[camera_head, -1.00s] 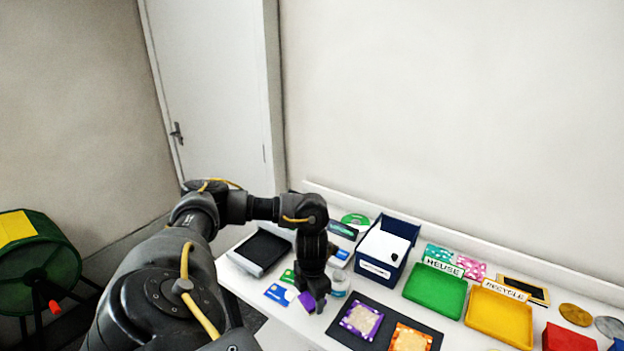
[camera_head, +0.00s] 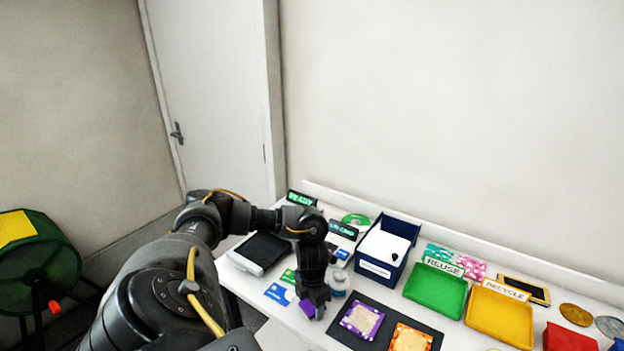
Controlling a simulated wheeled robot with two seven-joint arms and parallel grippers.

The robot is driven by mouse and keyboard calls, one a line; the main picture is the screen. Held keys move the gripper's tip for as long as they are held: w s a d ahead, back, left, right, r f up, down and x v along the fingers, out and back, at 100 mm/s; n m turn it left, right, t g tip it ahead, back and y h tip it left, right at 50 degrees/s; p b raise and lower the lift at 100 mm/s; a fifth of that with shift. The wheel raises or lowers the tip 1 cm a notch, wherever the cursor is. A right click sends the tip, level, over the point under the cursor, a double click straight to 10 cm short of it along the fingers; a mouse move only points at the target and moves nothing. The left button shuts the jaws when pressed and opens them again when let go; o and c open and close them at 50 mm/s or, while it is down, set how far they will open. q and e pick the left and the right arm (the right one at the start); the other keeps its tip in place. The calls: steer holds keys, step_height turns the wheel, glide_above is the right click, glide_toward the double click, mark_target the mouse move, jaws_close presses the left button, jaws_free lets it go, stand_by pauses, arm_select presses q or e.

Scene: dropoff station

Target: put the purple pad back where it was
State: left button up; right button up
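The purple pad (camera_head: 307,308) is a small purple block showing at the tips of my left gripper (camera_head: 312,309). The fingers appear closed around it, and they hide part of it. The gripper points down at the front edge of the white table, between a blue card (camera_head: 279,293) and a dark mat (camera_head: 336,331). I cannot tell whether the pad touches the table. A purple-framed square (camera_head: 362,320) and an orange-framed square (camera_head: 410,340) lie on the mat. My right gripper is not in view.
A clear jar (camera_head: 338,283) stands close behind the gripper. A scale (camera_head: 260,251) is at the left, and a navy box (camera_head: 377,268) stands behind. Green (camera_head: 436,291) and yellow (camera_head: 499,318) trays are to the right. A green drum (camera_head: 40,262) stands far left.

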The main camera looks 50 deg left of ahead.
arm_select(q)
steer(key=o, duration=0.4)
steer(key=shift+r, duration=0.3)
step_height(320, 180, up, 2)
steer(key=shift+w+r, duration=0.1)
steer(key=shift+r, duration=0.05)
step_height(320, 180, up, 9)
steer(key=p, duration=0.3)
steer(key=shift+r, duration=0.2)
